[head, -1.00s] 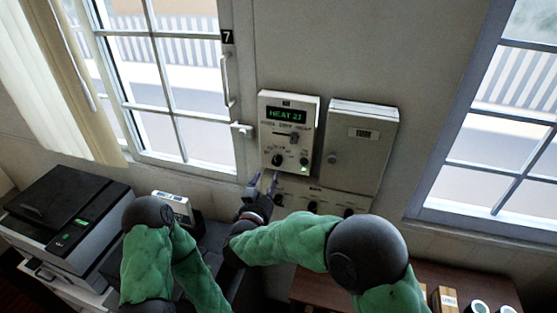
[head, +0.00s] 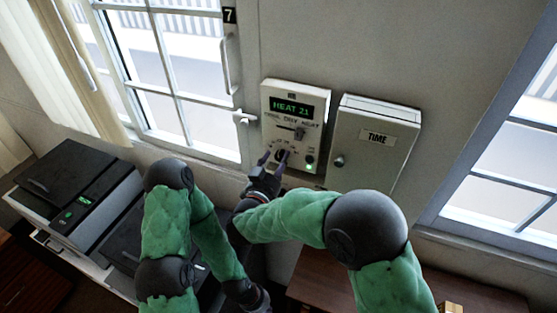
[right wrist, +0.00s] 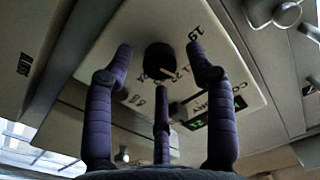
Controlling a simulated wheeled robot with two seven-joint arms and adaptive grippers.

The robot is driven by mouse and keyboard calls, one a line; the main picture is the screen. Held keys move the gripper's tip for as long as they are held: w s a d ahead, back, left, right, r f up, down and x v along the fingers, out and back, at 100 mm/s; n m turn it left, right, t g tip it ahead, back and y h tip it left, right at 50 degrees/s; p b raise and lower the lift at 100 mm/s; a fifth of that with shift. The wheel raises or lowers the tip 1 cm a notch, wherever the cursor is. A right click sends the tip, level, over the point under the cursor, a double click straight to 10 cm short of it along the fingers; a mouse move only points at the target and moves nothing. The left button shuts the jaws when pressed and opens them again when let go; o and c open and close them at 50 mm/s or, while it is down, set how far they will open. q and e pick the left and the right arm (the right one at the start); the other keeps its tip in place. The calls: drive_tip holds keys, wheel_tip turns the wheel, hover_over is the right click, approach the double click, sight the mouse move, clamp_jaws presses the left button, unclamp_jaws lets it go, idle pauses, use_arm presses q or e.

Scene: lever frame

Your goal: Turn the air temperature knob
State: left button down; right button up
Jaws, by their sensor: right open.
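The white control panel (head: 271,125) is on the wall, with a green display (head: 291,107) reading HEAT 21. Its round dark knob (head: 282,154) is low on the panel, partly hidden by my fingers. In the right wrist view the knob (right wrist: 159,57) has a light pointer mark and numbers around it. My right gripper (head: 275,158) is open in front of the knob. In the right wrist view its fingers stand either side of the knob, a third below; I cannot tell whether any touch it. My left gripper (head: 255,298) is low at the bottom edge, its fingers unclear.
A slider (head: 296,133) is above the knob, and a small lit green button (head: 309,169) is to its lower right. A grey box labelled TIME (head: 376,150) is right of the panel. A window with a handle (head: 232,65) is left. A printer (head: 75,210) stands lower left.

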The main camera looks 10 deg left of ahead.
drive_tip(key=shift+c, duration=0.3)
clamp_jaws()
drive_tip(key=m+b, duration=0.4)
drive_tip(key=b, duration=0.3)
drive_tip(key=shift+f+b, duration=0.2)
drive_tip(key=shift+b, duration=0.1)
drive_tip(key=shift+r+m+b, duration=0.15)
drive_tip(key=shift+m+b, duration=0.9)
drive_tip(key=shift+m, duration=0.05)
drive_tip(key=shift+o, duration=0.3)
unclamp_jaws()
